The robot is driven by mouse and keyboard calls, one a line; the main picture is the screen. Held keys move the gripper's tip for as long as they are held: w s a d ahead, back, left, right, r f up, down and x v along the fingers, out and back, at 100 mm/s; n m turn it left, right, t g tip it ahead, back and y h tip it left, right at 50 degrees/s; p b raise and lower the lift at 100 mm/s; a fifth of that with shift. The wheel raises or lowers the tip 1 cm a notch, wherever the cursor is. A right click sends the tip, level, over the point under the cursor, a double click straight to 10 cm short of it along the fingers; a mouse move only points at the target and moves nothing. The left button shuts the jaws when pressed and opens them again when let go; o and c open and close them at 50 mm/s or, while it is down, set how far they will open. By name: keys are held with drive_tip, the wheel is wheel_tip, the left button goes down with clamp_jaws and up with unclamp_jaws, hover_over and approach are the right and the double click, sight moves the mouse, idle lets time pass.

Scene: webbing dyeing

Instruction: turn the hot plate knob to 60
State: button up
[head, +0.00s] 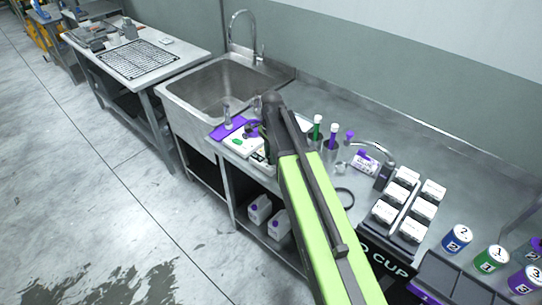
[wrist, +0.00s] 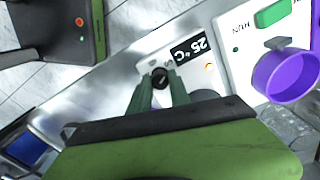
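The white hot plate panel (wrist: 205,62) shows in the wrist view, with a dark display (wrist: 190,48) reading 25 °C. The small black knob (wrist: 160,77) has a reddish mark and sits on this panel beside the display. The two dark green fingers of my gripper (wrist: 160,82) point at the knob, one on each side of it. No clear gap shows between fingertips and knob, and I cannot tell whether they touch it. The knob's scale is mostly hidden or too small to read. In the head view my arm hides the knob.
A white device with a green button (wrist: 273,13) and a purple ring (wrist: 287,74) stands close beside the panel. In the head view, the sink (head: 218,88) lies behind left. Purple-capped tube holders (head: 331,143), white boxes (head: 396,190) and numbered cans (head: 457,238) stand to the right.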

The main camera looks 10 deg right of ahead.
drive_tip(key=o, duration=0.4)
drive_tip(key=shift+o, duration=0.2)
drive_tip(key=shift+r, duration=0.15)
wheel_tip(320, 180, up, 17)
drive_tip(key=p, duration=1.7)
